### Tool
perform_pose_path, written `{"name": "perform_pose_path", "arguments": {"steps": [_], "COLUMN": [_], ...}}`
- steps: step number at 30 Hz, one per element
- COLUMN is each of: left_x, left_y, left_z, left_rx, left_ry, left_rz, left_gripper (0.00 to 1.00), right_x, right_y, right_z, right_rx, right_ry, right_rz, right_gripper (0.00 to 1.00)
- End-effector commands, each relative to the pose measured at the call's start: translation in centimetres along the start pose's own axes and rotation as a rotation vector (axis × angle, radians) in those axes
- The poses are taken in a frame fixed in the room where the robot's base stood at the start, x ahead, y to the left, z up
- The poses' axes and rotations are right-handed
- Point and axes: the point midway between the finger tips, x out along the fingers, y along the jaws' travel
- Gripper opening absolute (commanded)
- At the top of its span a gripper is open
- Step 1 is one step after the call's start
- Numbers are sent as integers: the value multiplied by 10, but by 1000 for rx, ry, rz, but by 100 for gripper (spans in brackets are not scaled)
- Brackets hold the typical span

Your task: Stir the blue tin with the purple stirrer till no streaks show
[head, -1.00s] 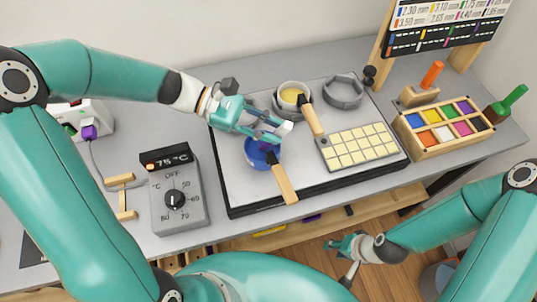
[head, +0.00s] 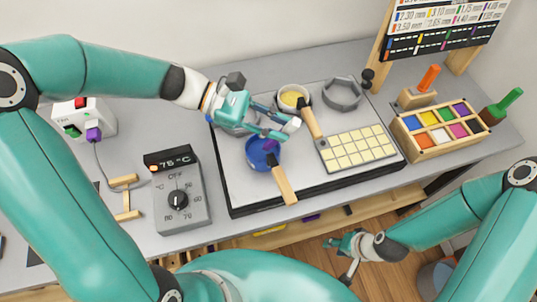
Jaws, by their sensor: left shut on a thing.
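The blue tin (head: 257,158) is a small round pan with a wooden handle, standing on the pale plate. My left gripper (head: 286,131) is above the tin's far right rim, shut on the purple stirrer (head: 270,145). Only a short purple part of the stirrer shows, over the tin's far side; the fingers hide the rest. I cannot tell whether its tip touches the contents. The inside looks blue, too small to tell streaks. My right gripper (head: 338,262) hangs in front of the bench with its fingers apart and empty.
A pan of yellow stuff (head: 292,96) and a grey hexagonal ring (head: 342,93) stand behind the tin. A cream-celled mould (head: 358,148) lies to its right. A dial box (head: 177,190) reading 75 °C is left of the pale plate (head: 318,184). A colour box (head: 440,128) stands further right.

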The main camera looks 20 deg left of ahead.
Motion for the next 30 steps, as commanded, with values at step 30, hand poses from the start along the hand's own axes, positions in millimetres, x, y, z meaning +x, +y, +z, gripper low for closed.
{"name": "perform_pose_path", "arguments": {"steps": [30], "left_x": [-15], "left_y": [8], "left_z": [54], "left_rx": [3], "left_ry": [-1], "left_rz": [1], "left_gripper": [0], "right_x": [-1], "right_y": [0], "right_z": [0], "right_rx": [0], "right_ry": [0], "right_rz": [0], "right_gripper": [40]}}
